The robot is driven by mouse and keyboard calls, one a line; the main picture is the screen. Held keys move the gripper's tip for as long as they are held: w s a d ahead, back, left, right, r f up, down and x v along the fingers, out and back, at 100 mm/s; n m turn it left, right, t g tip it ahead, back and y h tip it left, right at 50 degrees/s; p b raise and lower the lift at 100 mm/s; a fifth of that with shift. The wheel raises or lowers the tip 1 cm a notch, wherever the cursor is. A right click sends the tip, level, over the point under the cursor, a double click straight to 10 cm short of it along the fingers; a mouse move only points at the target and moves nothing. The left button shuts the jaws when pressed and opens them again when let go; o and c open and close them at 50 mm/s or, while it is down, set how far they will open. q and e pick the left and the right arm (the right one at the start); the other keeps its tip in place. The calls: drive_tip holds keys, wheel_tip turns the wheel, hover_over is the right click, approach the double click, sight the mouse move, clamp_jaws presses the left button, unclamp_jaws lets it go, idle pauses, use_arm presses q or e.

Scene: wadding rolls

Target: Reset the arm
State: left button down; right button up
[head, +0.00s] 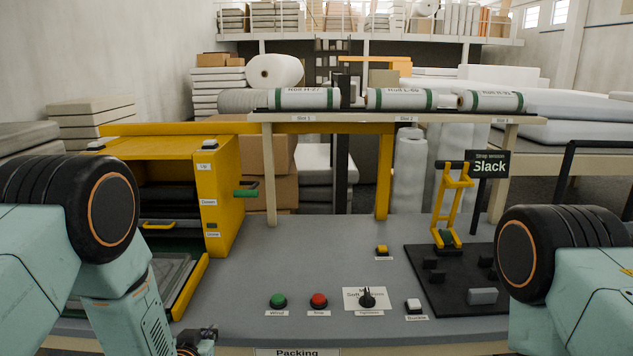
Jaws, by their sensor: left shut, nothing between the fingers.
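My left arm (110,255) comes in from the left and bends down in front of the yellow machine. My left gripper (197,342) is a small dark shape at the bottom edge, partly cut off, shut and empty. It is near the front edge of the grey table, apart from the buttons. My right arm (575,265) shows at the right edge, and its gripper is out of view.
The grey table (330,250) carries a green button (277,301), a red button (319,300), a black knob (367,297) and a white button (413,305). A yellow lever (451,205) stands beside the "Slack" sign (489,164). Wrapped rolls (400,98) lie on the shelf.

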use_arm(q)
drive_tip(key=s+f+g+b, duration=0.2)
drive_tip(key=s+f+g, duration=0.2)
drive_tip(key=s, duration=0.9)
drive_tip(key=s+f+g+b, duration=0.3)
drive_tip(key=s+f, duration=0.7)
drive_tip(key=s, duration=0.4)
drive_tip(key=s+f+g+b, duration=0.3)
drive_tip(key=s+f+g, duration=0.3)
drive_tip(key=s, duration=0.8)
drive_tip(key=shift+a+f, duration=0.25)
drive_tip(key=shift+f, duration=0.2)
drive_tip(key=shift+s, duration=0.1)
drive_tip(key=shift+a, duration=0.15)
